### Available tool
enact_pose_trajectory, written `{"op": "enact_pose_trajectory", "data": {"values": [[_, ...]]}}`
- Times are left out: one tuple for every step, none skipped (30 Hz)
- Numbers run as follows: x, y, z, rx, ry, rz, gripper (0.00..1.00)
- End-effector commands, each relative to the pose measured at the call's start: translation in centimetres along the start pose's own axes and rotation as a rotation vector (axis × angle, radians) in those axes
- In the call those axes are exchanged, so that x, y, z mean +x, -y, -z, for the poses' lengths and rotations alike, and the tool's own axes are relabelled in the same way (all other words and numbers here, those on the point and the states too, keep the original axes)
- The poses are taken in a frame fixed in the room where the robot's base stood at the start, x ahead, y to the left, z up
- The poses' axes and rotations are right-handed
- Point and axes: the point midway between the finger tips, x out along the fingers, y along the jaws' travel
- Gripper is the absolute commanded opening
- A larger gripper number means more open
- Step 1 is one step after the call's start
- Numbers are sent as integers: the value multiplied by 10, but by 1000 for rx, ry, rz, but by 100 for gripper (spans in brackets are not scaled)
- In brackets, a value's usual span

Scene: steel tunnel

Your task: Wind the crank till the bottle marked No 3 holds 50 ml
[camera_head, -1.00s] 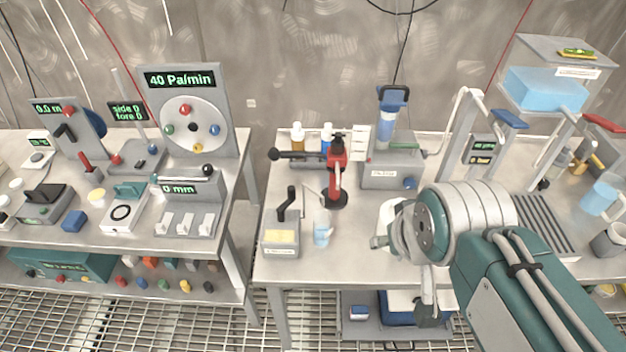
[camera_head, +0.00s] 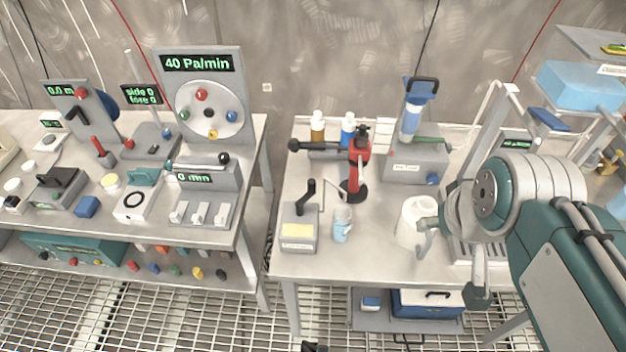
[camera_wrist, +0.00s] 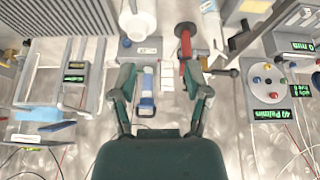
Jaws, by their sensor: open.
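A grey box (camera_head: 298,234) with a pale yellow label and a black crank (camera_head: 306,192) on top stands at the front left of the right-hand table. A small bottle (camera_head: 342,224) with light blue content stands just right of it. Its mark and level are too small to read. Both show at the top edge of the wrist view, the bottle (camera_wrist: 208,6) and the labelled box (camera_wrist: 255,6), partly cut off. My gripper (camera_head: 450,262) is open and empty, right of the bottle and apart from it. The wrist view shows its two fingers (camera_wrist: 159,72) spread.
A red stand (camera_head: 356,165) with a black arm rises behind the bottle. A white mug (camera_head: 412,222) stands between bottle and gripper. A grey unit with a blue-filled cylinder (camera_head: 411,118) is behind. The left table (camera_head: 225,222) carries several instruments, across a gap.

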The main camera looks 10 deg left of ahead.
Motion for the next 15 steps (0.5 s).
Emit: {"op": "enact_pose_trajectory", "data": {"values": [[1,2,6,-26,10,6,62],[1,3,9,-42,15,8,62],[2,5,13,-66,22,12,62],[2,6,17,-84,29,16,62],[3,8,21,-104,36,19,62],[4,10,26,-132,46,24,62],[5,12,30,-154,52,29,62],[6,14,35,-179,60,33,62],[8,18,42,-215,70,40,62],[10,21,47,-244,80,47,62],[11,24,53,-277,91,53,62],[15,29,62,-326,105,64,62],[18,33,69,-366,117,72,62],[21,38,76,-408,130,82,62],[26,45,86,-463,146,94,62]]}}
